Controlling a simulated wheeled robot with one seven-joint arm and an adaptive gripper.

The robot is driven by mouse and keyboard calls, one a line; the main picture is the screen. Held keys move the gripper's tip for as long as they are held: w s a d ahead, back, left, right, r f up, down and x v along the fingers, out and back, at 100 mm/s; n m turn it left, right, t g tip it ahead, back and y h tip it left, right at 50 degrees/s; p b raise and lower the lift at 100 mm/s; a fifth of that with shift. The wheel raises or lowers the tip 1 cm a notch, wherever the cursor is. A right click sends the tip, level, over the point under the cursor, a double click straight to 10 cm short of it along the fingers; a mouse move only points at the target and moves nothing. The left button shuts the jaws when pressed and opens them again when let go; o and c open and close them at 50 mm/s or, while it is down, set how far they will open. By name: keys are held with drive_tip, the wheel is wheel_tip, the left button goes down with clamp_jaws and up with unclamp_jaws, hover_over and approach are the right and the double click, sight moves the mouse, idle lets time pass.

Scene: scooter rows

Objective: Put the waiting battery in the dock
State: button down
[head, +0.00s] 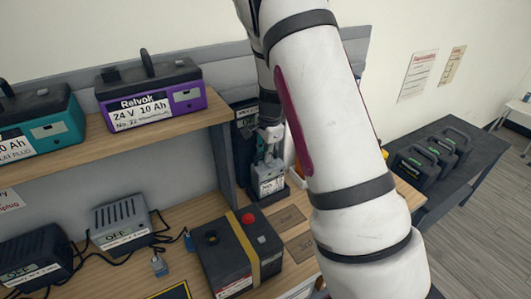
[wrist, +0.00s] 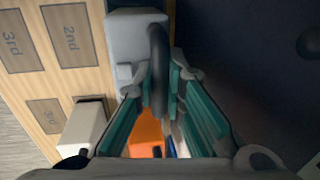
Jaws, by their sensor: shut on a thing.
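A small grey battery (head: 268,180) with a white label hangs upright below my gripper (head: 268,138) in the head view. In the wrist view my gripper (wrist: 160,88) is shut on the black handle of this grey battery (wrist: 128,32). A dark upright unit that looks like the dock (head: 243,118) stands behind the battery, with a dark base (head: 268,196) under it. The battery is at or just above this base; I cannot tell if it is seated. My arm hides part of this area.
A purple battery (head: 150,98) and a teal battery (head: 38,128) stand on the upper shelf. A black box with a yellow strap and red button (head: 237,252) sits left of the dock. Chargers (head: 122,222) stand further left. Several dark cases (head: 432,152) stand on the right bench.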

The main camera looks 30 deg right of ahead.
drive_tip(key=shift+f, duration=0.15)
drive_tip(key=c, duration=1.6)
unclamp_jaws()
drive_tip(key=shift+s+f, duration=0.1)
drive_tip(key=shift+f, duration=0.05)
drive_tip(key=shift+s+r+p, duration=0.55)
drive_tip(key=shift+r+p, duration=0.1)
drive_tip(key=shift+r, duration=2.85)
drive_tip(key=shift+s+r+p, duration=0.5)
drive_tip(key=shift+r+p, duration=0.15)
drive_tip(key=shift+r, duration=2.85)
drive_tip(key=shift+s+r+p, duration=0.55)
drive_tip(key=shift+r+p, duration=0.1)
drive_tip(key=shift+r, duration=2.85)
drive_tip(key=s+r+p, duration=0.2)
drive_tip(key=r, duration=0.2)
drive_tip(key=s+r+p, duration=0.2)
drive_tip(key=s+r, duration=0.1)
drive_tip(key=r, duration=0.1)
drive_tip(key=s+r+p, duration=0.3)
drive_tip(key=r, duration=0.2)
